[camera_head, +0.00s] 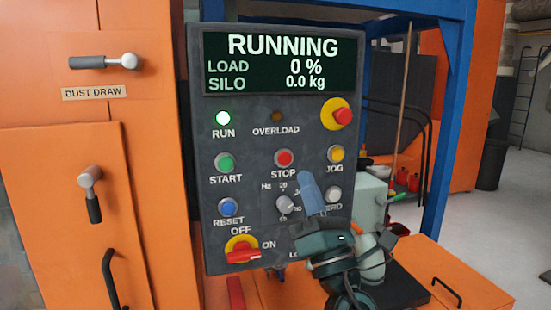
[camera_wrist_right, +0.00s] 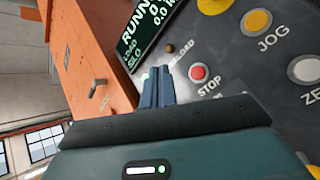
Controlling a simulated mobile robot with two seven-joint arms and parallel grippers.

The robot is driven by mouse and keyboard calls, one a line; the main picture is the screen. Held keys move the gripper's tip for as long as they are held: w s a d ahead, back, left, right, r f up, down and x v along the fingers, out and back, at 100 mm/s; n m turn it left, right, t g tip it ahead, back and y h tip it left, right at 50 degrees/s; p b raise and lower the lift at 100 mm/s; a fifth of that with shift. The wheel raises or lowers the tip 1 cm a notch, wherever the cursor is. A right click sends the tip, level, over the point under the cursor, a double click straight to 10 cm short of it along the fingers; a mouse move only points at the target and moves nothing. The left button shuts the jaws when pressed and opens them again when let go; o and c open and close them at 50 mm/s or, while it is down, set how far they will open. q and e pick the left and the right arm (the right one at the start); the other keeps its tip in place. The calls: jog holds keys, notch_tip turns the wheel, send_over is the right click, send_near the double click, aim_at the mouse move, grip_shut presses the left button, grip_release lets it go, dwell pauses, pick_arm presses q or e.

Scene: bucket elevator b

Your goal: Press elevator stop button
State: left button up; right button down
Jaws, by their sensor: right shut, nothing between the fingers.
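The red stop button (camera_head: 284,158) sits in the middle of the dark control panel (camera_head: 240,140), above the label STOP. It also shows in the right wrist view (camera_wrist_right: 199,72), to the right of my fingertips. My right gripper (camera_head: 309,177) is shut and empty, with its blue fingers pointing up, below and to the right of the stop button in the head view. In the right wrist view my right gripper (camera_wrist_right: 158,75) appears apart from the button. The panel's display (camera_head: 282,62) reads RUNNING, LOAD 0 % and SILO 0.0 kg. My left gripper is not in view.
A green START button (camera_head: 225,163), yellow JOG button (camera_head: 336,154), blue RESET button (camera_head: 228,207) and red-yellow emergency knob (camera_head: 337,114) surround the stop button. A dial (camera_head: 286,204) lies beside my gripper. An orange cabinet (camera_head: 60,190) stands left; a blue frame post (camera_head: 447,120) stands right.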

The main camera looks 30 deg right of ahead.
aim_at(290, 170)
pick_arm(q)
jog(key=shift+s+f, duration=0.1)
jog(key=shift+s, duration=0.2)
pick_arm(e)
jog(key=shift+s, duration=0.1)
pick_arm(q)
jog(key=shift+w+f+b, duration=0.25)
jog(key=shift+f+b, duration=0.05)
jog(key=shift+b, duration=0.7)
pick_arm(e)
jog(key=shift+w+d, duration=0.35)
jog(key=shift+w, duration=1.1)
jog(key=shift+w+d, duration=0.35)
jog(key=shift+w, duration=1.05)
jog(key=shift+w+d, duration=0.35)
jog(key=shift+w, duration=1.1)
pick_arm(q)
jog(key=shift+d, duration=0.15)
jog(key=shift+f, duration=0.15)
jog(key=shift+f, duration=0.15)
pick_arm(e)
jog(key=shift+w, duration=0.15)
pick_arm(q)
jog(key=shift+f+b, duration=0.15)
jog(key=shift+b, duration=0.15)
pick_arm(e)
jog(key=shift+w+d, duration=0.1)
jog(key=shift+w, duration=0.2)
